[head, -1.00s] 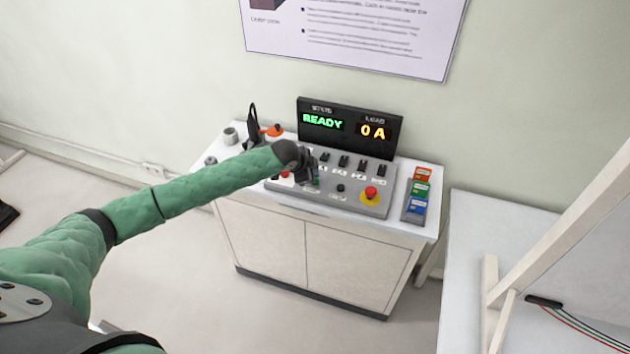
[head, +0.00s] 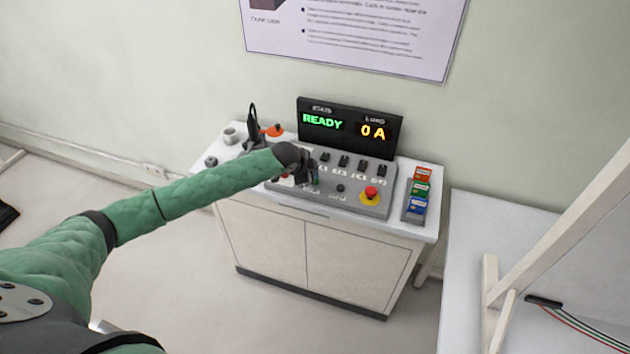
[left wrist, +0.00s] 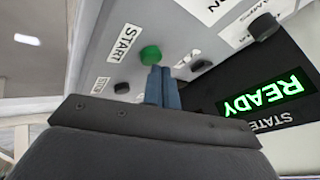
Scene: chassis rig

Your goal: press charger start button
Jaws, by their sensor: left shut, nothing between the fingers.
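The green start button (left wrist: 151,54) shows in the left wrist view, beside a label reading START (left wrist: 124,42). My left gripper (left wrist: 160,72) is shut and empty, with its fingertips at the lower edge of the button in that view; I cannot tell if they touch it. In the head view my left gripper (head: 312,182) is over the front left part of the grey control panel (head: 345,200) and hides most of the button. The display (head: 350,127) behind the panel reads READY in green and 0 A in orange. My right gripper is not in view.
A red emergency button on a yellow base (head: 370,194) is on the panel's right. Several black switches (head: 343,161) line its back. A rack of coloured blocks (head: 417,195) stands on the white cabinet (head: 310,250). A wooden frame (head: 555,235) is at the right.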

